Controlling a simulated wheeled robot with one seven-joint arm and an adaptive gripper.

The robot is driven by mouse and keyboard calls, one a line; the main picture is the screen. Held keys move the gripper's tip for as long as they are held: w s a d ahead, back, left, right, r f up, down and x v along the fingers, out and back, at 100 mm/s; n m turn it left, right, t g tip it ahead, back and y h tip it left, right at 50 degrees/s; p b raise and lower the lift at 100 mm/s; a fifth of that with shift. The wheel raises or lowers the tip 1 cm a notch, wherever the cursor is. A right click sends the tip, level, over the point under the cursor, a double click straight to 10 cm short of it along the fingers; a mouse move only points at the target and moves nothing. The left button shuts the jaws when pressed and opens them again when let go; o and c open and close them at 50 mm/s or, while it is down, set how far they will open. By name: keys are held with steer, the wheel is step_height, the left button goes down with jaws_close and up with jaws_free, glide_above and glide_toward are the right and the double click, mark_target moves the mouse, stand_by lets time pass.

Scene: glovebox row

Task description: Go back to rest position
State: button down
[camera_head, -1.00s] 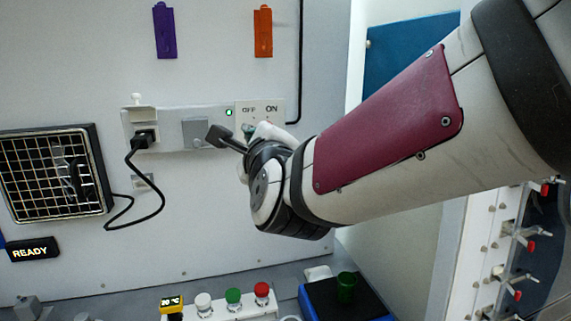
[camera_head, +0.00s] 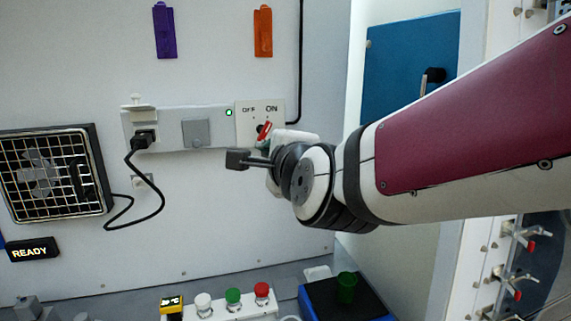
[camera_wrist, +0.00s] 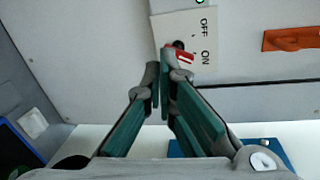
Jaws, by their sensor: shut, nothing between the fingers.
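The switch plate (camera_head: 279,108) marked OFF and ON is on the wall panel, with a red lever (camera_head: 265,131) that leans toward the ON side. The lever also shows in the wrist view (camera_wrist: 186,56), just past my fingertips. My gripper (camera_wrist: 162,72) has green-padded fingers brought together at the tips, with nothing between them. In the head view my gripper is mostly hidden behind my wrist, just below the switch plate. I cannot tell whether the fingertips touch the lever.
A green light (camera_head: 229,113) is lit on the socket strip (camera_head: 170,142), where a black plug (camera_head: 145,139) sits. A grille fan (camera_head: 50,172) and READY sign (camera_head: 33,249) are at left.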

steer(key=s+d+f+n+g+h, duration=0.2)
steer(key=s+d+f+n+g, duration=0.3)
steer(key=s+d+n, duration=0.3)
steer(key=s+d+f+n+g+h, duration=0.3)
steer(key=s+d+f+n+g, duration=0.2)
steer(key=s+d, duration=0.9)
step_height(320, 180, down, 3)
steer(key=s+n, duration=0.2)
steer(key=n, duration=0.1)
steer(key=shift+n+g, duration=0.3)
